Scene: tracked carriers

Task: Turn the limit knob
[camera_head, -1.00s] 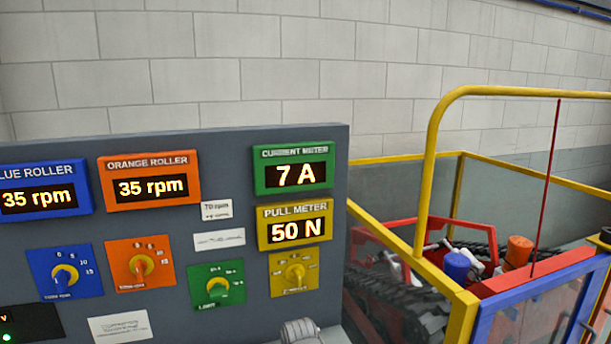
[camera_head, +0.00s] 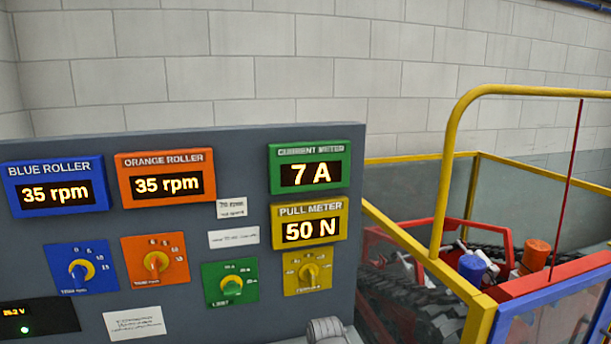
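The limit knob (camera_head: 231,286) sits on a green plate (camera_head: 211,273) low on the grey control panel, with small scale marks around it. It is green and yellow; its exact pointer setting is too small to read. Above it to the right, the green current meter (camera_head: 310,173) reads 7 A. The fingers of my gripper are not in view, and nothing touches the knob. A grey rounded part (camera_head: 326,331) shows at the bottom edge, below and right of the knob; I cannot tell whether it is mine.
A blue knob (camera_head: 79,270), an orange knob (camera_head: 156,262) and a yellow knob (camera_head: 309,272) flank the limit knob. The yellow pull meter (camera_head: 309,223) reads 50 N; both roller displays read 35 rpm. A yellow rail (camera_head: 446,165) encloses tracked machinery at right.

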